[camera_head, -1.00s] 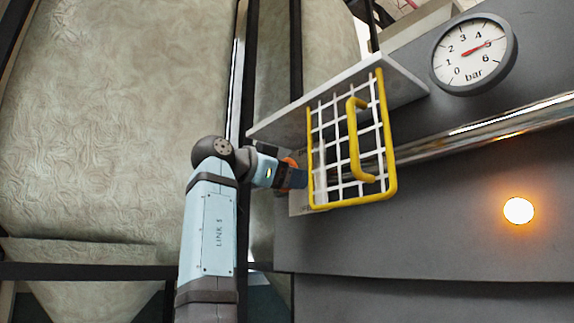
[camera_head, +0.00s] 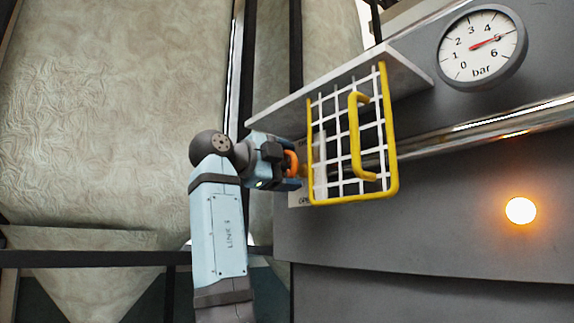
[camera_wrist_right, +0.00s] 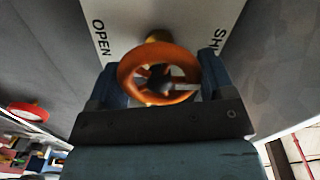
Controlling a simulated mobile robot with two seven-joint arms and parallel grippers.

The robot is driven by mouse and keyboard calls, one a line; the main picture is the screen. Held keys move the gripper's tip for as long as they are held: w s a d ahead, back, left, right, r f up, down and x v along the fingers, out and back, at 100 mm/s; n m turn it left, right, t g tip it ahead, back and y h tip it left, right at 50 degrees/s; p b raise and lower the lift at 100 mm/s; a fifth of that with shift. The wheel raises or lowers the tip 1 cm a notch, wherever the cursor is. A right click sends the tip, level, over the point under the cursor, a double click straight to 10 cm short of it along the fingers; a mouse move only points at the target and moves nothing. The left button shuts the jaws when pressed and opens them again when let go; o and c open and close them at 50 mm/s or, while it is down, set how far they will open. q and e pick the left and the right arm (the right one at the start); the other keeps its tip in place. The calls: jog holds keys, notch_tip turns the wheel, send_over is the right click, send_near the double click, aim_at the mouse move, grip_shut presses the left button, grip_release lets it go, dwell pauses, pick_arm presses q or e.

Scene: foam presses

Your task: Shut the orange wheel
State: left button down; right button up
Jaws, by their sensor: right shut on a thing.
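The orange wheel (camera_wrist_right: 128,78) sits on a brass-coloured stem in front of a pale plate (camera_wrist_right: 185,22) in the right wrist view. The plate reads OPEN on the left and "SH" on the right, the rest cut off. My right gripper (camera_wrist_right: 162,72) is shut on the wheel, with one blue finger on each side of its rim. In the head view the wheel (camera_head: 291,163) shows partly at the fingers of my right gripper (camera_head: 288,167), just left of the yellow-framed guard. My left gripper is not in view.
The white mesh guard with a yellow frame and handle (camera_head: 357,135) stands close right of the gripper, under a pale shelf (camera_head: 330,93). A bar gauge (camera_head: 483,47) reads about 5. An amber lamp (camera_head: 520,210) glows. A red round thing (camera_wrist_right: 28,112) shows lower left in the wrist view.

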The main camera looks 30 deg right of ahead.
jog(key=shift+m, duration=0.5)
jog(key=o, duration=0.9)
jog(key=a, duration=0.4)
jog(key=a+b, duration=0.1)
jog(key=a, duration=0.4)
jog(key=s+a+b, duration=0.1)
jog(key=a, duration=0.3)
jog(key=shift+a, duration=0.35)
